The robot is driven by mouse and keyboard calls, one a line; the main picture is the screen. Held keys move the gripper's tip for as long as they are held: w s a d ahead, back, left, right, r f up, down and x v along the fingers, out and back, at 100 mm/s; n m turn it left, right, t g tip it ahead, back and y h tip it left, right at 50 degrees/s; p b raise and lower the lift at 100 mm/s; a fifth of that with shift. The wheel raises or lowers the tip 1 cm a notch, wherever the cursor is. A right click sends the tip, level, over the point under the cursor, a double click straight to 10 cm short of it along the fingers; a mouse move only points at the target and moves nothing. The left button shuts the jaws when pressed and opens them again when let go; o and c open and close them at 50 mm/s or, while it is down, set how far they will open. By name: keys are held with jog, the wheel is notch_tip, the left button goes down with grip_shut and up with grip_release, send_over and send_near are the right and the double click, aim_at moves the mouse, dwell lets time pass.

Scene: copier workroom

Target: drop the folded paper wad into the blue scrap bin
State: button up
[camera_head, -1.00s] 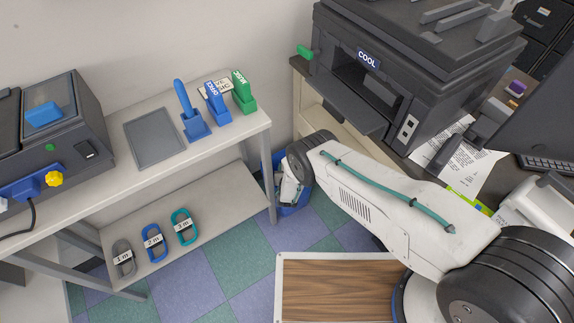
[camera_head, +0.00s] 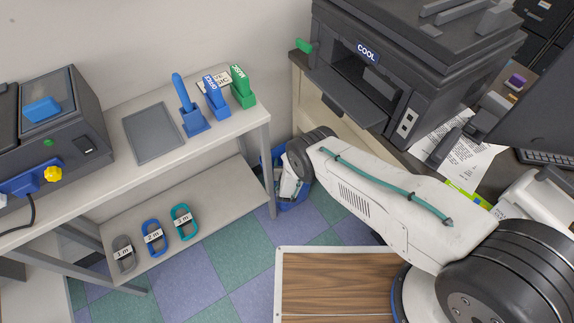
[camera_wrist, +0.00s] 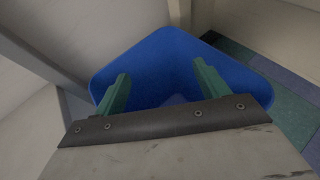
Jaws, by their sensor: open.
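The blue scrap bin (camera_head: 297,204) stands on the floor between the shelf table and the copier stand, mostly hidden behind my arm. In the wrist view the bin (camera_wrist: 155,55) fills the middle, with its open mouth in front of my gripper. My gripper (camera_wrist: 160,74) has two green fingers set wide apart, with nothing between them, over the bin's mouth. The folded paper wad does not show in either view. The part of the bin's floor that I see is plain blue; the rest is hidden by the gripper body.
A shelf table (camera_head: 150,178) with stamps, a grey tray (camera_head: 153,133) and cable loops is at the left. A dark copier (camera_head: 385,75) stands at the back right. A wood-topped surface (camera_head: 335,285) is at the front. Checkered floor (camera_head: 230,265) lies open between them.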

jog(key=s+d+r, duration=0.2)
jog(key=s, duration=0.5)
jog(key=s+d+r, duration=0.2)
jog(key=s+r, duration=0.1)
jog(key=s, duration=0.5)
jog(key=shift+s+d, duration=0.2)
jog(key=shift+d, duration=0.05)
